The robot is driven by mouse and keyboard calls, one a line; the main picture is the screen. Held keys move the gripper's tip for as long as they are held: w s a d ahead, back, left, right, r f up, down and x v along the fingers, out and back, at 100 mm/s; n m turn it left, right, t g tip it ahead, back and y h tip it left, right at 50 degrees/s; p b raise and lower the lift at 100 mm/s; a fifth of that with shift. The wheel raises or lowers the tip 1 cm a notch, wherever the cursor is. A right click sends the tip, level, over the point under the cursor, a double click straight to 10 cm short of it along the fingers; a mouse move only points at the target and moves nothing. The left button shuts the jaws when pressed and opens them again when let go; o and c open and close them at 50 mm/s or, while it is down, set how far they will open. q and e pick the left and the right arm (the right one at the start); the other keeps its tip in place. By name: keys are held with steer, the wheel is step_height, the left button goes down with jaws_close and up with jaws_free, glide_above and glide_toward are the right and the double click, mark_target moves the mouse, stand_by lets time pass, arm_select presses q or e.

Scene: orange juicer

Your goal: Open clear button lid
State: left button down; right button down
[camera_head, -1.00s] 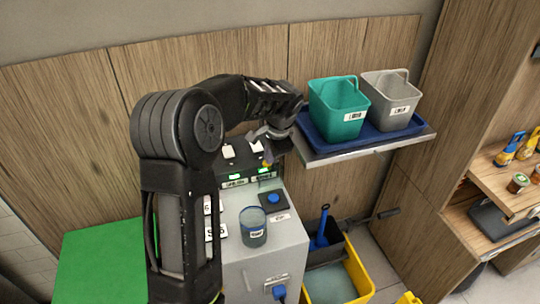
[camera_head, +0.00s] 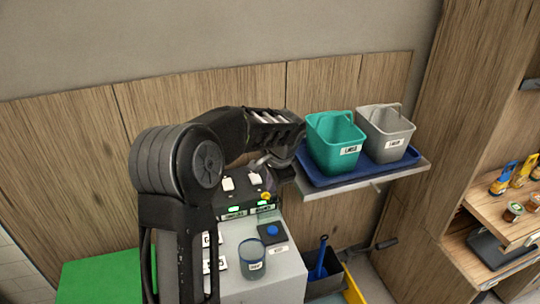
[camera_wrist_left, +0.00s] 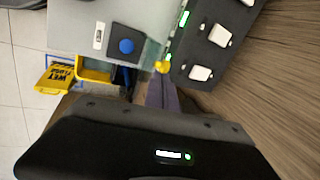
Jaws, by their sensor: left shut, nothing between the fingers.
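A blue round button (camera_head: 272,230) sits on a dark square plate on top of a grey machine (camera_head: 285,262). The button also shows in the left wrist view (camera_wrist_left: 126,46). I cannot clearly make out a clear lid over it. My left gripper (camera_head: 265,183) is over the back of the machine, by the dark panel with white switches and green displays. In the left wrist view its narrow fingers (camera_wrist_left: 161,93) are shut and empty, close to a small yellow part (camera_wrist_left: 163,67); contact cannot be told. My right gripper is not in view.
A clear cup with a blue rim (camera_head: 252,262) stands on the machine's front. A shelf behind right holds a blue tray (camera_head: 310,180) with a green bucket (camera_head: 334,142) and a grey bucket (camera_head: 385,133).

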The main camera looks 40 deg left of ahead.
arm_select(q)
step_height(320, 180, up, 10)
steer(key=w+a+b, duration=0.1)
steer(key=w+a, duration=0.1)
steer(key=shift+w+a, duration=0.2)
steer(key=shift+a, duration=0.1)
